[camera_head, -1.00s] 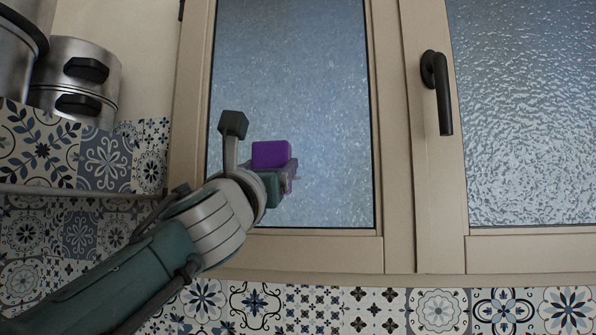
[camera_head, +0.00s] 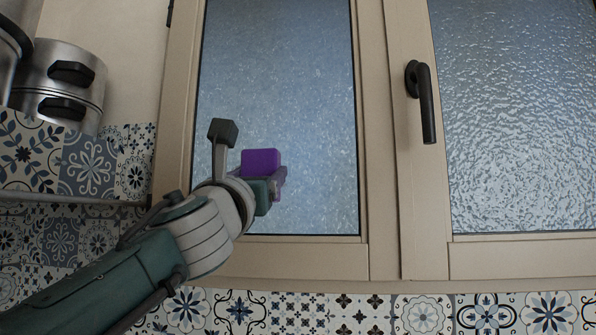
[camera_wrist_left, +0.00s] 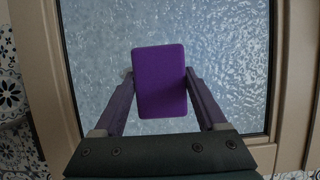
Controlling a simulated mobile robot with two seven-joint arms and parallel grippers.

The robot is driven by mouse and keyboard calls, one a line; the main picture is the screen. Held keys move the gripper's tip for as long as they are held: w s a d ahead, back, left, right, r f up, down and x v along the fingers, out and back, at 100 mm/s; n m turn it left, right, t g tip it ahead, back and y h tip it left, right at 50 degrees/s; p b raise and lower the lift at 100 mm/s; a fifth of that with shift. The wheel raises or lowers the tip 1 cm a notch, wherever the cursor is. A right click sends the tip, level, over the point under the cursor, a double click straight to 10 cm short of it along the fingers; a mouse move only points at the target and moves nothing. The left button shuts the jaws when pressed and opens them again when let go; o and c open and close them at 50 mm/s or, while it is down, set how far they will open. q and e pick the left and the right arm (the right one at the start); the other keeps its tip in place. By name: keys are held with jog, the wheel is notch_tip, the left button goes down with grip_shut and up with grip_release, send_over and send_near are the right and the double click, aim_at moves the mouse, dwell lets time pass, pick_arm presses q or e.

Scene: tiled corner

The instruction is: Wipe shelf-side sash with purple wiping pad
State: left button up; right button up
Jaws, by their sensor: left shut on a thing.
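The purple wiping pad (camera_head: 261,162) is a small block in front of the lower part of the left window sash, the one beside the shelf. My left gripper (camera_head: 277,182) is shut on the pad. In the left wrist view the pad (camera_wrist_left: 160,82) sits upright between the two fingers (camera_wrist_left: 160,95), in front of the frosted glass. The shelf-side sash has a beige frame (camera_head: 180,110) and textured glass (camera_head: 290,70). I cannot tell whether the pad touches the glass. My right gripper is out of view.
Metal pots (camera_head: 60,75) stand on a tiled shelf (camera_head: 75,160) at the left. The right sash (camera_head: 520,120) carries a black handle (camera_head: 424,105) at the middle of the window. Patterned tiles (camera_head: 350,312) run below the window frame.

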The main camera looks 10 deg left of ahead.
pick_arm(q)
jog(key=shift+a+p, duration=0.55)
jog(key=shift+a, duration=2.05)
jog(key=shift+s+r, duration=0.15)
jog(key=shift+s+p, duration=2.35)
jog(key=shift+s, duration=0.5)
